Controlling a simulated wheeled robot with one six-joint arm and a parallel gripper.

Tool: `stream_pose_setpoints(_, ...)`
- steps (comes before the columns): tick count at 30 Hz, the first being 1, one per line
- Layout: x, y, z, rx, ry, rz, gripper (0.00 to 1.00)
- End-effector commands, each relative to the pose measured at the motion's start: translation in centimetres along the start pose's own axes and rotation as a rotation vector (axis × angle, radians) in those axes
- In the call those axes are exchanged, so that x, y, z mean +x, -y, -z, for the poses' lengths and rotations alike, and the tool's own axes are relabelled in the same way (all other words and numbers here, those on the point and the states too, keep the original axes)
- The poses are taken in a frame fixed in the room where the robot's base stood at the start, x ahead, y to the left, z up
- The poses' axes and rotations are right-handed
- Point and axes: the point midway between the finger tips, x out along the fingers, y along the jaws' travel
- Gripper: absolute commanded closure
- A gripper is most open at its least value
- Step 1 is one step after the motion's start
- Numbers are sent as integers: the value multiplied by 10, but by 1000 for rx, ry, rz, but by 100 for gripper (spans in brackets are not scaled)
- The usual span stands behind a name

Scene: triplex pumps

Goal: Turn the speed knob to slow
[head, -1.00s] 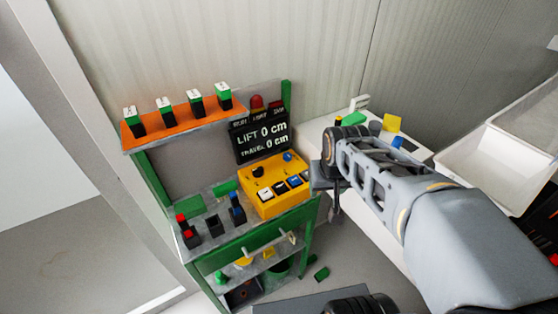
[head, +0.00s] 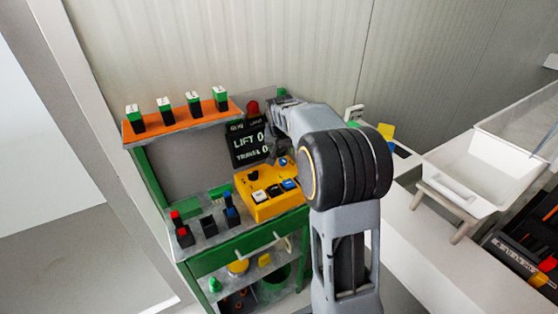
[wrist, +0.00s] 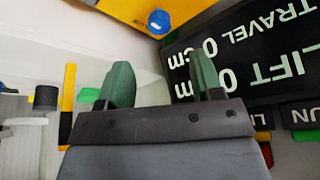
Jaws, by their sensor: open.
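The yellow control box (head: 262,207) stands on the bench and carries a black knob (head: 255,175), a blue knob (head: 283,162) and a row of push buttons (head: 275,189). I cannot read which knob is for speed. In the wrist view the blue knob (wrist: 159,22) shows on the box's yellow edge (wrist: 125,10), beyond my fingertips. My gripper (wrist: 162,78) is open, with two green fingers apart and nothing between them. It points towards the blue knob and is not touching it. In the head view my arm's wrist hides most of the gripper.
The black display (head: 247,142) reading LIFT and TRAVEL stands close behind the box; it is beside my right finger in the wrist view (wrist: 245,50). An orange shelf (head: 180,122) holds several green-and-black blocks. A white bin (head: 470,170) stands at the right.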

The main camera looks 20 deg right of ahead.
Motion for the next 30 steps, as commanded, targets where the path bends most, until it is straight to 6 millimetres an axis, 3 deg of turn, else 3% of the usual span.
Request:
stream_pose_setpoints(6,42,-3,0,4,4,-3,40)
stream_pose_setpoints(13,73,-4,1,7,2,-3,40)
stream_pose_setpoints(19,86,-4,1,7,1,-2,40)
stream_pose_setpoints(30,88,-4,1,6,0,-2,42)
